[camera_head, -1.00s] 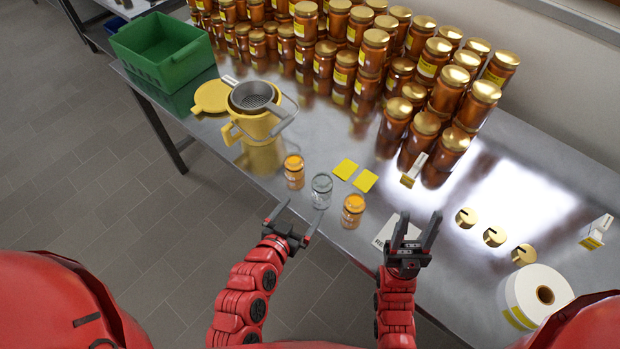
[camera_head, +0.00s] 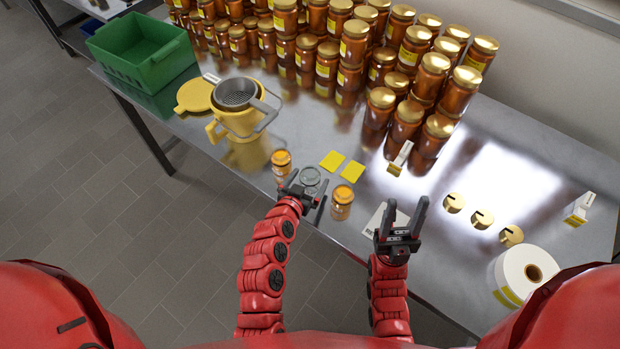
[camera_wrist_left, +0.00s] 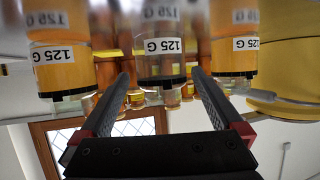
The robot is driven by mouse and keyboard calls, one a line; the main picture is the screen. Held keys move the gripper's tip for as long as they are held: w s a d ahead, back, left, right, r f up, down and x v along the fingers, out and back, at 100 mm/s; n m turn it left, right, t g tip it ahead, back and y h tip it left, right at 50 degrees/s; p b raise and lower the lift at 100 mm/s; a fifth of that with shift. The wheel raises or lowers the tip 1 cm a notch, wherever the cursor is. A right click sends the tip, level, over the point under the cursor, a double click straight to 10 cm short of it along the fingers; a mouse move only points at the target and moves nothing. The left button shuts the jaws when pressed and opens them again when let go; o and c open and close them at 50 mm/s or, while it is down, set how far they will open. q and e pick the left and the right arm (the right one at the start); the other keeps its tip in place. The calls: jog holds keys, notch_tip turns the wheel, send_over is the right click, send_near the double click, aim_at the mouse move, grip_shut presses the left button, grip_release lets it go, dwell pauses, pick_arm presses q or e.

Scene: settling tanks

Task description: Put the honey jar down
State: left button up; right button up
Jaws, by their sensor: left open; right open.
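Three small jars stand on the steel table: an orange-filled one (camera_head: 281,163), a clear, empty-looking one (camera_head: 311,176) and another orange-filled one (camera_head: 342,202). My left gripper (camera_head: 308,185) is open at the clear jar, with a finger on either side of it; contact cannot be told. The left wrist view, upside down, shows the clear jar (camera_wrist_left: 160,48) between the fingertips, with orange jars to the left (camera_wrist_left: 62,62) and right (camera_wrist_left: 232,48), all labelled 125 G. My right gripper (camera_head: 404,207) is open and empty near the table's front edge.
Many large honey jars with gold lids (camera_head: 405,120) stand stacked at the back. A yellow bucket with a sieve (camera_head: 240,122) and a green crate (camera_head: 145,55) are at left. Yellow squares (camera_head: 353,171), gold lids (camera_head: 482,219) and a white roll (camera_head: 522,275) lie at right.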

aim_at(313, 167)
pick_arm(q)
jog(key=x, duration=0.4)
jog(key=shift+w, duration=0.3)
jog(key=shift+c, duration=1.1)
grip_shut()
jog(key=shift+r+b, duration=0.4)
jog(key=shift+r, duration=0.3)
jog(key=shift+s+r+b, duration=0.2)
jog(key=shift+r+b, duration=0.45)
jog(key=shift+r, duration=0.4)
jog(key=s+b, duration=0.1)
jog(key=s, duration=0.3)
jog(key=s+b, duration=0.1)
jog(key=s, duration=0.3)
jog(key=shift+r, duration=0.25)
jog(key=s, duration=0.4)
jog(key=s+r, duration=0.1)
jog(key=s, duration=0.1)
jog(key=shift+s+p, duration=0.15)
jog(key=shift+p, duration=0.15)
jog(key=shift+s, duration=0.7)
